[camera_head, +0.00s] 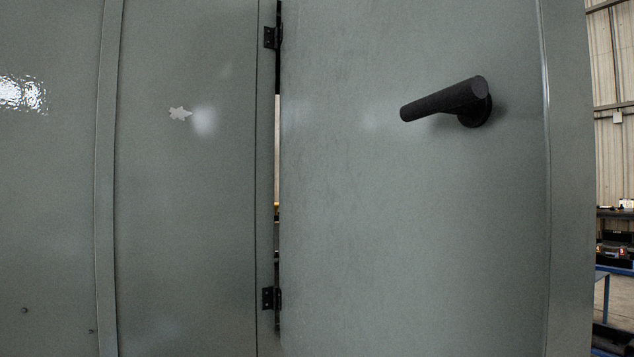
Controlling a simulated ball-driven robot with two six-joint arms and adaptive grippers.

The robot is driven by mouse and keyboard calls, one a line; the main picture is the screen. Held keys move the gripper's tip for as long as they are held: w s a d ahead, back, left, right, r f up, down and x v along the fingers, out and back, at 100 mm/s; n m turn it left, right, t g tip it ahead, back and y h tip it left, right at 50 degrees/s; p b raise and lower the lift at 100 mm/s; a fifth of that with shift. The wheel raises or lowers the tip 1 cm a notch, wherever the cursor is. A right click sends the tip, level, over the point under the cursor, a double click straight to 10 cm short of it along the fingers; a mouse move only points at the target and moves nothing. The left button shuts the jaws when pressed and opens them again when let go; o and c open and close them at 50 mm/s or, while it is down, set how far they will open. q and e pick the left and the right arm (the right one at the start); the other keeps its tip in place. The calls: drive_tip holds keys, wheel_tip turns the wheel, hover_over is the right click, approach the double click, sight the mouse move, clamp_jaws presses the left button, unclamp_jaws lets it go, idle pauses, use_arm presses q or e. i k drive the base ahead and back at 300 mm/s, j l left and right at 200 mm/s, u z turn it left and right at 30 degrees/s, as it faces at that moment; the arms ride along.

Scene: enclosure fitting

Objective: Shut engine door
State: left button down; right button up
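The engine door (400,220) is a large grey-green panel filling the middle and right of the head view. A black lever handle (445,100) is mounted on its upper right part, with its bar pointing left. Two black hinges, an upper one (270,38) and a lower one (270,298), sit along its left edge. A narrow gap (277,160) shows between the door's hinge side and the fixed panel. I cannot tell how far the door stands open. Neither of my grippers is in view.
A fixed grey-green enclosure wall (180,220) with a vertical rib (107,180) fills the left. At the far right, past the door's edge, a workshop background shows a pale corrugated wall (612,60) and dark shelving with items (615,235).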

sight(439, 235)
drive_tip(key=k+j+z, duration=0.15)
drive_tip(key=k+j, duration=0.15)
drive_tip(key=j, duration=0.15)
drive_tip(key=k+j+z, duration=0.1)
drive_tip(key=k+j, duration=0.25)
drive_tip(key=j, duration=0.1)
